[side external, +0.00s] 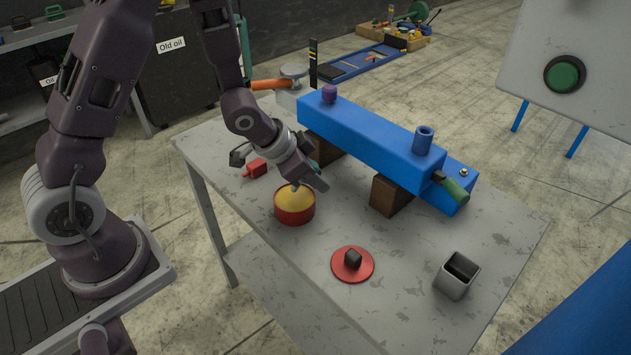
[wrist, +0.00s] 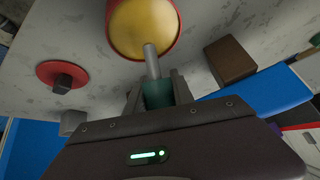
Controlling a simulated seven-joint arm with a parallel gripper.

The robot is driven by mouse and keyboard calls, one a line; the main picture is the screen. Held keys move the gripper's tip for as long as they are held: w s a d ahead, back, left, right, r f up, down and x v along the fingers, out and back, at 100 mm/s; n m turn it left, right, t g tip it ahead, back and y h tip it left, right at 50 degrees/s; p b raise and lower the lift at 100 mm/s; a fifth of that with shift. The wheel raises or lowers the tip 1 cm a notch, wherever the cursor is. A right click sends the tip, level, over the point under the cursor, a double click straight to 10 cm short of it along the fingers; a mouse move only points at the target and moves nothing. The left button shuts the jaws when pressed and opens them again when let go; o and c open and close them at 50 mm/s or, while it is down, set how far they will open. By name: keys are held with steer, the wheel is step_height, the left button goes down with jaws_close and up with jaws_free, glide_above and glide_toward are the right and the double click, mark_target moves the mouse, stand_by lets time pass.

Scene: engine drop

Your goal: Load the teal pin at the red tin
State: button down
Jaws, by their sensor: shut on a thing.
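The red tin (side external: 294,212) stands open on the grey table, with yellow contents (side external: 293,194) inside. In the wrist view the tin (wrist: 112,42) is at the top centre, with its yellow contents (wrist: 145,22) facing the camera. My gripper (wrist: 157,85) is shut on the teal pin (wrist: 158,93), whose grey shaft points at the tin. The shaft's tip overlaps the yellow near the tin's near rim; I cannot tell whether it touches. In the side view my gripper (side external: 312,178) is just above and right of the tin, and mostly hides the pin.
A red lid with a dark knob (side external: 366,266) lies in front of the tin. A grey square cup (side external: 452,279) stands at the front right. A long blue beam (side external: 370,141) on brown blocks (side external: 390,194) lies behind. A small red piece (side external: 256,168) is at the left.

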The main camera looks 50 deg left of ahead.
mark_target(315, 163)
steer(key=shift+r, duration=2.5)
